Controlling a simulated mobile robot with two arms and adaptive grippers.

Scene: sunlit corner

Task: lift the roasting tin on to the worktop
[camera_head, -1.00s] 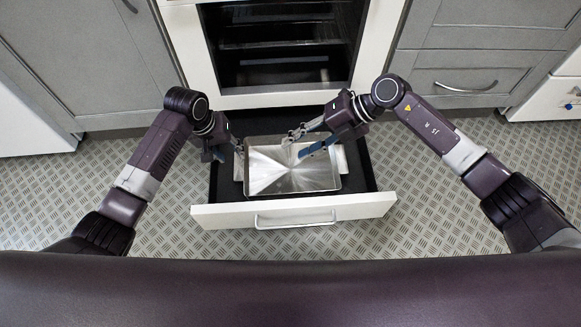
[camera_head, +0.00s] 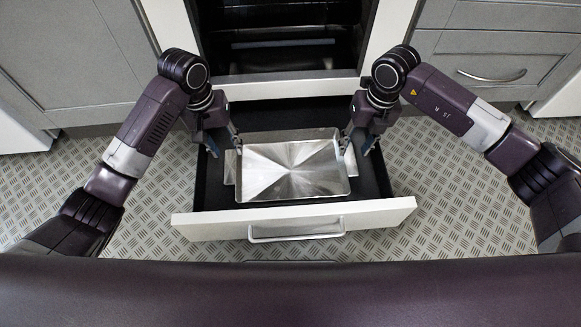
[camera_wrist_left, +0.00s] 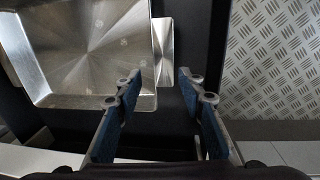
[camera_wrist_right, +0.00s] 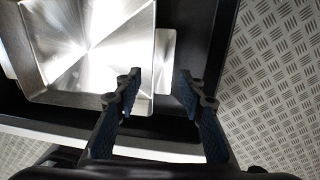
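The roasting tin (camera_head: 290,172) is a shiny rectangular metal tin with a flat tab handle at each short end. It lies in the open drawer (camera_head: 290,222) below the oven. My left gripper (camera_head: 226,144) is open at the tin's left end; in the left wrist view its fingers (camera_wrist_left: 160,85) stand apart on either side of the line of the tab handle (camera_wrist_left: 163,50). My right gripper (camera_head: 359,146) is open at the tin's right end; in the right wrist view its fingers (camera_wrist_right: 158,82) point at the other tab handle (camera_wrist_right: 165,60). Neither visibly grips the tin.
The dark oven opening (camera_head: 285,40) is behind the drawer. Grey cabinets stand left (camera_head: 70,60) and right (camera_head: 490,60). The patterned metal floor (camera_head: 440,210) around the drawer is clear. No bare worktop shows.

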